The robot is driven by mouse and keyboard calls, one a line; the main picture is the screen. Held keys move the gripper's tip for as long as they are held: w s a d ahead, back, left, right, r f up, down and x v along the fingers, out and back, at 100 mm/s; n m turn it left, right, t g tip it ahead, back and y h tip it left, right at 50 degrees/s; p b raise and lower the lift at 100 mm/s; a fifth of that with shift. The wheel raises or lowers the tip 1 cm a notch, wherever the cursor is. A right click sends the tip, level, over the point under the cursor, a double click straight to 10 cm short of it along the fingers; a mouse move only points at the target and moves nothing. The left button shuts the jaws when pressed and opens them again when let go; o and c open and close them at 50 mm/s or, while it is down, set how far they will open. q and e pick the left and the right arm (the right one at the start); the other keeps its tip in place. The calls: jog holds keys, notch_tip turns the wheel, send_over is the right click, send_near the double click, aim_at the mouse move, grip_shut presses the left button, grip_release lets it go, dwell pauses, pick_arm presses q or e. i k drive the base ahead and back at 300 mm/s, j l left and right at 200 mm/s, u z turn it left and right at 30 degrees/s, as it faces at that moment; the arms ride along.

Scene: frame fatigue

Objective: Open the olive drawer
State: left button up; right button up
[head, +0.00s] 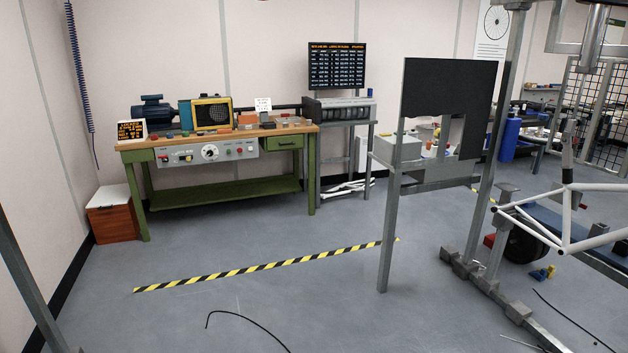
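The olive drawer (284,143) is at the right end of a green workbench with a wooden top (228,133), by the far wall. Its front is olive green with a small dark handle, and it looks shut. The bench stands well across the room from me. Neither of my grippers shows in the head view.
Yellow-black tape (262,266) crosses the floor before the bench. A grey metal stand with a black panel (447,92) is right of centre. A white bicycle frame (590,215) is at the right. A black cable (245,318) lies on the near floor. A brown box (113,220) stands left of the bench.

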aim_at(275, 143)
jog(key=i, duration=4.6)
